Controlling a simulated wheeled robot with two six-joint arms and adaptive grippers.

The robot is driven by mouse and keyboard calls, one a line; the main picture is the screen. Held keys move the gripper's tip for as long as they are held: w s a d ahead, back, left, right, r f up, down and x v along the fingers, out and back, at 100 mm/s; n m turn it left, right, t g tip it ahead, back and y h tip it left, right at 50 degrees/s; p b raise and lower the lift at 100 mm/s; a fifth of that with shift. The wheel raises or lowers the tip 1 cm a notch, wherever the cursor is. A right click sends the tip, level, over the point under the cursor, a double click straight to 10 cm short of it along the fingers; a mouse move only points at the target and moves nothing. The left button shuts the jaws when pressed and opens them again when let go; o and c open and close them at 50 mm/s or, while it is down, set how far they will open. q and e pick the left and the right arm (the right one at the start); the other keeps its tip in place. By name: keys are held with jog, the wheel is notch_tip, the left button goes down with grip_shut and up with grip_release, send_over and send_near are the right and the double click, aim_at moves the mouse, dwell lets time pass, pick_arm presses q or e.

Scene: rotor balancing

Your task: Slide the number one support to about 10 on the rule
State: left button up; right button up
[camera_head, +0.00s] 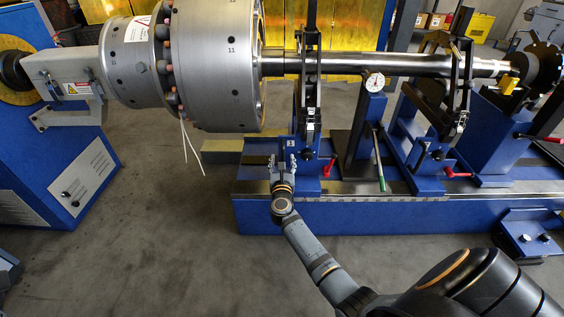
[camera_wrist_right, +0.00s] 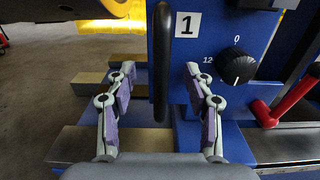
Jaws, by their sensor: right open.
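The number one support (camera_head: 308,158) is blue with a black upper frame around the shaft, standing at the left part of the bed in the head view. In the right wrist view its blue face (camera_wrist_right: 222,38) carries a white "1" label (camera_wrist_right: 187,23), a black knob (camera_wrist_right: 237,66) and a vertical black bar handle (camera_wrist_right: 162,60). My right gripper (camera_head: 285,163) is at the front of this support. In the wrist view its fingers (camera_wrist_right: 160,72) are open, one on each side of the bar, with visible gaps. No rule markings are legible. My left gripper is not in view.
The blue bed (camera_head: 400,213) with its metal top strip runs right. A dial gauge (camera_head: 375,83) stands right of the support, with a green-handled lever (camera_head: 381,172) below. A second support (camera_head: 432,150) stands farther right. The large grey rotor (camera_head: 215,65) hangs left. A red lever (camera_wrist_right: 292,100) is near my right finger.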

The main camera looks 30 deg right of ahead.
jog(key=p+v, duration=0.1)
jog(key=v, duration=0.6)
dwell(0.6)
